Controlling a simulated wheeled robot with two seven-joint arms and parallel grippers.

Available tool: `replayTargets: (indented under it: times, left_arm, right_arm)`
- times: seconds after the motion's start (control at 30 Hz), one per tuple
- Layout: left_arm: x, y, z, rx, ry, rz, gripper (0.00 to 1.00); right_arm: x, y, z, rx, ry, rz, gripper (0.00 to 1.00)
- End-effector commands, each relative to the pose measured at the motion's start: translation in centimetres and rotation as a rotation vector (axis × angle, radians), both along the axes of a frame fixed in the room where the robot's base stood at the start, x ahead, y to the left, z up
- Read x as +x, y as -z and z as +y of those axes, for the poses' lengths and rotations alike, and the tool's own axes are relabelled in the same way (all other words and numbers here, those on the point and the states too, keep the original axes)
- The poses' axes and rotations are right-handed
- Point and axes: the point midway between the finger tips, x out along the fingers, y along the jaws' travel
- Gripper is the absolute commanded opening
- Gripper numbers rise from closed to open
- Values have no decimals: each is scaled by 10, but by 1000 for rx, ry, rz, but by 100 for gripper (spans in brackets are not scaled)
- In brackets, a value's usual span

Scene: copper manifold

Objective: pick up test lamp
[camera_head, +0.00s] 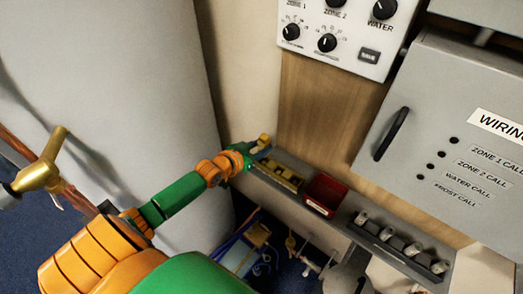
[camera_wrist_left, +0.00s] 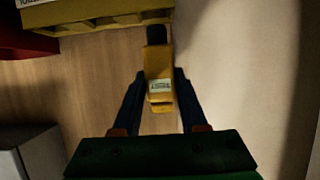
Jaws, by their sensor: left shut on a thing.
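The test lamp is a small yellow thing with a pale label (camera_wrist_left: 158,78), standing between my left gripper's dark fingers in the left wrist view. My left gripper (camera_wrist_left: 160,105) is shut on it. In the head view the lamp's yellow end (camera_head: 264,140) shows just past my left gripper (camera_head: 250,150), above the left end of the grey shelf. The fingers hide part of the lamp there. I cannot tell whether it touches anything beneath. My right gripper is in neither view.
The grey shelf holds a yellow tray (camera_head: 281,178), a red bin (camera_head: 325,192) and a rack of several cylinders (camera_head: 402,245). A control panel (camera_head: 345,35) and a grey wiring cabinet (camera_head: 440,130) are above. A brass fitting (camera_head: 42,170) is at left.

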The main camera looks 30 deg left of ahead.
Motion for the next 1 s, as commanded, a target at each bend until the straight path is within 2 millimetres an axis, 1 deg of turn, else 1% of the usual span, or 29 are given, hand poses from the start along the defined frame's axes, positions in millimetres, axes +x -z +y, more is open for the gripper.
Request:
replayTargets:
  times: [0.03,0.1,0.23,0.27,0.3,0.4,0.5,0.6,0.77,1.0]
  left_arm:
    - [-2,-16,-8,-6,4,-3,0]
    - [-8,-35,-21,-6,1,-4,0]
    - [-18,-66,-46,-5,1,-6,0]
    - [-22,-71,-53,-6,0,-5,0]
    - [-26,-73,-64,-8,1,-3,0]
    - [-37,-84,-89,-7,-2,-3,0]
    - [-44,-92,-108,-6,-1,-4,0]
    - [-50,-97,-120,-3,0,-1,0]
    - [-53,-102,-129,-2,-2,-1,0]
    - [-54,-102,-129,-1,-1,-1,0]
  right_arm:
    - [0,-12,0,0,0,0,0]
    - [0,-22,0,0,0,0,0]
    - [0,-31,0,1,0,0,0]
    - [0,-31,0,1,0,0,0]
    - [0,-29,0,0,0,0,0]
    - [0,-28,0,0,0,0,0]
    - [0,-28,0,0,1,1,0]
    - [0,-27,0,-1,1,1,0]
    - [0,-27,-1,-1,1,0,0]
    - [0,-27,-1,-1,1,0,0]
